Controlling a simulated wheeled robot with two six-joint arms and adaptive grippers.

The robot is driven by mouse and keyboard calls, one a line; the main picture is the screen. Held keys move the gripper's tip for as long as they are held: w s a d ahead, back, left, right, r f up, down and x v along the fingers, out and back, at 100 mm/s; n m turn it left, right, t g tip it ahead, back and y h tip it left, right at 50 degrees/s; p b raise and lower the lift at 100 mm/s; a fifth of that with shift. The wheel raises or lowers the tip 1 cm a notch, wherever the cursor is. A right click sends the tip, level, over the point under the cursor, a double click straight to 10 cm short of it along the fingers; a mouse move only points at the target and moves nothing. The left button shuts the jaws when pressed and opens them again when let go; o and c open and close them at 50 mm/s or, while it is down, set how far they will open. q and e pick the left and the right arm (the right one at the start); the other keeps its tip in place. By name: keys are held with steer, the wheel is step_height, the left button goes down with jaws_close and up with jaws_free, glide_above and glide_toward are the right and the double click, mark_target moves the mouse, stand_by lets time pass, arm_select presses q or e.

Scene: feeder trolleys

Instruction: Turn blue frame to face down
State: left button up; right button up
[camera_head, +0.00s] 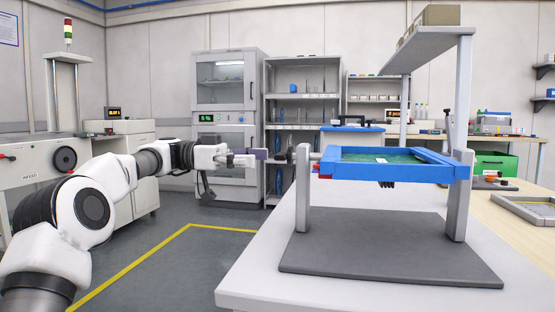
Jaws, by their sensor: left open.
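The blue frame (395,172) sits roughly level between the two upright posts of a grey stand, with a green board (375,155) inside it. A small red mark shows near its front left corner. The stand's dark grey base plate (390,250) lies on a white table. My left gripper (262,155) reaches in from the left, open and empty, with a visible gap to the left post (302,195). It is at about the frame's height in the picture and apart from the frame. Small dark parts show under the frame; I cannot tell what they are. My right gripper is not in view.
The white table (255,270) has bare surface left of the stand. A grey overhead shelf on a post (462,90) rises behind the right post. A wooden bench with a tray (530,212) is at right. Cabinets and shelves (230,100) stand behind; yellow-lined floor is clear.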

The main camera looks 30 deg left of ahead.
arm_select(q)
steer(key=v, duration=0.6)
stand_by(0.3)
